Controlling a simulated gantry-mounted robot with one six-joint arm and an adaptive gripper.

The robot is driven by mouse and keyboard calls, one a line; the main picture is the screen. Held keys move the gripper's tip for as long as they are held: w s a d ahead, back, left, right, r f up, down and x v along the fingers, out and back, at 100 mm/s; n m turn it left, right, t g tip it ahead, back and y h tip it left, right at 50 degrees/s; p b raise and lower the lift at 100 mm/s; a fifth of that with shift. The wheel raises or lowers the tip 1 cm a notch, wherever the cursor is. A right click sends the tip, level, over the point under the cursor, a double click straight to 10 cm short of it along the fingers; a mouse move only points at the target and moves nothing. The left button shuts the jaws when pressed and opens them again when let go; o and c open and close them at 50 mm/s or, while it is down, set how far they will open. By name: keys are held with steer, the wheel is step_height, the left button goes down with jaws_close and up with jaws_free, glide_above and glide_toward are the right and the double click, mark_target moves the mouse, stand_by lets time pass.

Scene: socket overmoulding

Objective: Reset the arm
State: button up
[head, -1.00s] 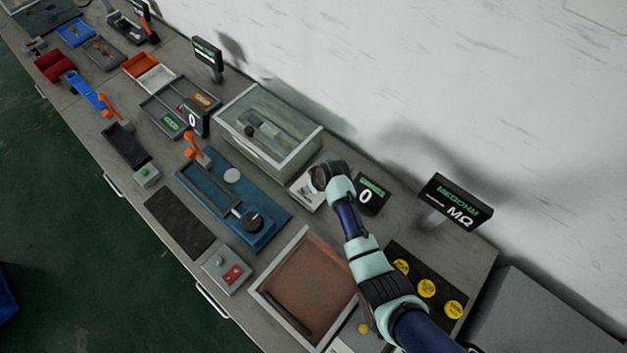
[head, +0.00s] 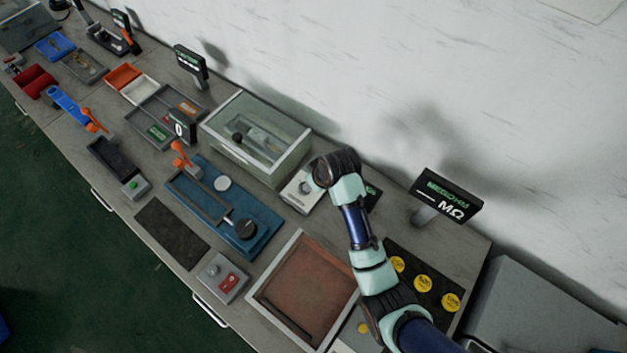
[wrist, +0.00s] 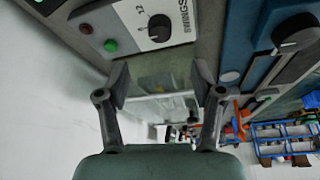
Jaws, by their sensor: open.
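My gripper (wrist: 160,95) shows in the wrist view with its two fingers wide apart and nothing between them. In the head view my arm reaches up over the right part of the bench, and its wrist hides the gripper's fingers. Beyond the open fingers in the wrist view is the clear-lidded box (wrist: 160,108), which also stands on the bench in the head view (head: 257,138). A white control box with a dial (head: 300,190) sits beside my wrist, and its black knob (wrist: 159,28) shows close up in the wrist view.
A blue fixture plate (head: 262,225) with an orange handle lies left of my arm. A brown-floored tray (head: 312,285) is in front. A MEGOHM display (head: 447,195) stands to the right. A black mat with yellow discs (head: 423,283) lies beside my arm. The wall runs behind the bench.

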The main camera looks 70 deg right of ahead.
stand_by(0.4)
steer(key=w+a+r+n+t, duration=0.2)
steer(key=w+a+r, duration=0.4)
steer(key=a, duration=0.2)
steer(key=w+a+r+n+t, duration=0.2)
steer(key=w+a+r, duration=0.3)
steer(key=w+a, duration=0.3)
steer(key=a+r+n+t+y, duration=0.1)
steer(key=a+r+t, duration=0.1)
steer(key=a+r, duration=0.6)
steer(key=a+r+n+t+y, duration=0.1)
steer(key=a+r+n+t, duration=0.2)
steer(key=a, duration=0.9)
step_height(320, 180, up, 22)
steer(key=s+a+m+p, duration=0.1)
steer(key=p, duration=1.8)
steer(key=shift+s+a+f+y+p, duration=0.15)
steer(key=shift+y+p, duration=0.15)
steer(key=shift+p, duration=0.05)
